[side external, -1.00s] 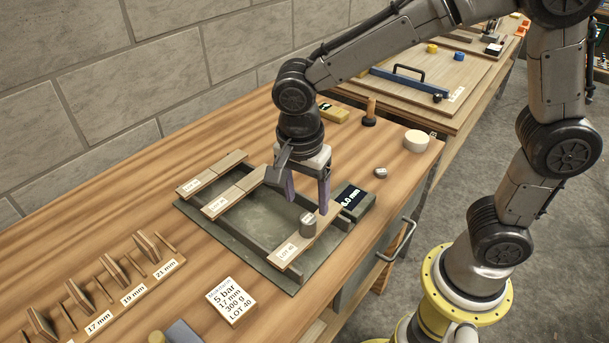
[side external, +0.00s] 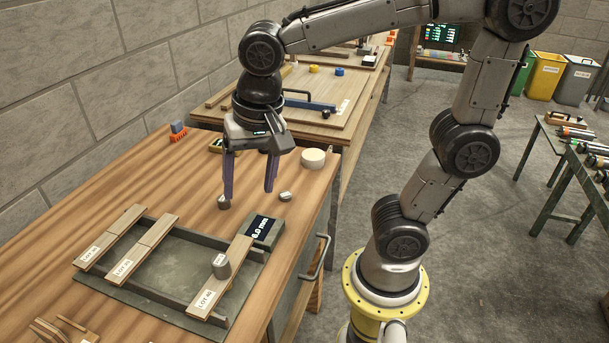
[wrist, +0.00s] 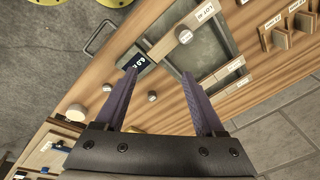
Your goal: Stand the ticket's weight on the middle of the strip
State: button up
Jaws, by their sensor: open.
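A grey cylindrical weight (side external: 221,267) stands upright on the pale wooden strip labelled LOT 40 (side external: 238,250), at about the middle of its length. The weight also shows on the strip in the wrist view (wrist: 184,35). Its marking cannot be read. My gripper (side external: 248,194) is open and empty, above the bench behind the strip, apart from the weight. Two smaller grey weights stand on the bench: one (side external: 224,202) by the left fingertip in the side view, one (side external: 285,197) to the right. The ticket is not in the current views.
The strip lies across a dark metal frame (side external: 105,292), with other labelled strips (side external: 148,243) to its left. A display reading 6.0 mm (side external: 262,228) sits at the strip's far end. A white round block (side external: 313,158) stands near the bench's far right corner.

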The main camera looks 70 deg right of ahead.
jog(key=s+d+n+t, duration=0.3)
jog(key=s+d+n, duration=0.2)
jog(key=s+n, duration=0.3)
jog(key=shift+s+d+f+n, duration=0.15)
jog(key=shift+d+f+n, duration=0.2)
jog(key=shift+n, duration=0.35)
